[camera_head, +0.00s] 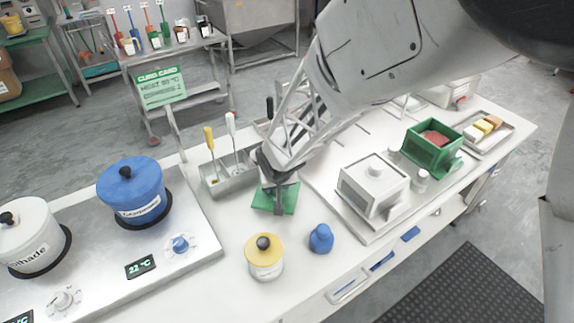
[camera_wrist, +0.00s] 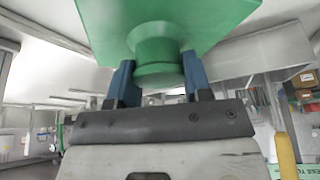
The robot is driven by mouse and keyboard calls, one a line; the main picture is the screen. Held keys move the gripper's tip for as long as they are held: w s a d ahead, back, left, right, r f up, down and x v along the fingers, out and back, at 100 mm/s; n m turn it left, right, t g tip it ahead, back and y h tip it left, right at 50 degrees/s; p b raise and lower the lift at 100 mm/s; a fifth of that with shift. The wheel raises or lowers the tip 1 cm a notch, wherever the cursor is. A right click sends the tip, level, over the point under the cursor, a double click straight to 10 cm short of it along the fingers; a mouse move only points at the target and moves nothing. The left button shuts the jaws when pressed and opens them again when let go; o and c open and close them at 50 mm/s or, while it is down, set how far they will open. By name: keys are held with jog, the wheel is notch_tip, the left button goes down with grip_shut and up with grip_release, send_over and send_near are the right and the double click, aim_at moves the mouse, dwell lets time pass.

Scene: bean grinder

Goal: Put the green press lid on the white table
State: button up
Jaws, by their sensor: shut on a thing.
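The green press lid (camera_head: 273,199) is a flat green plate above the white table (camera_head: 215,282), low over its middle in the head view. I cannot tell whether it touches the table. My gripper (camera_head: 280,193) covers part of it. In the wrist view the lid (camera_wrist: 165,25) fills the top, and its round knob sits between the two blue fingers of my gripper (camera_wrist: 158,82), which are shut on it. The green press (camera_head: 432,145) stands open at the right with a reddish-brown block inside.
A metal utensil holder (camera_head: 232,177) stands close left of the lid. A yellow-lidded jar (camera_head: 265,257) and a blue knobbed piece (camera_head: 321,238) stand in front. A white press (camera_head: 373,186) on a tray is to the right. A blue pot (camera_head: 133,190) stands farther left.

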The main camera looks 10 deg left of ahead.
jog(key=shift+f, duration=1.65)
jog(key=shift+f, duration=0.1)
jog(key=o, duration=1.1)
jog(key=v, duration=1.2)
jog(key=s+d+r+m, duration=0.1)
jog(key=d+r+m, duration=0.1)
jog(key=d+r, duration=0.7)
jog(key=s+d+r+m+h, duration=0.1)
jog(key=s+d+r, duration=0.3)
jog(key=s+d, duration=0.5)
jog(key=s+d+r+m+g+h, duration=0.1)
jog(key=s+d+r, duration=0.3)
jog(key=s+d, duration=0.6)
jog(key=d+m, duration=0.1)
jog(key=d, duration=0.4)
jog(key=shift+r+g, duration=0.3)
jog(key=shift+r, duration=0.05)
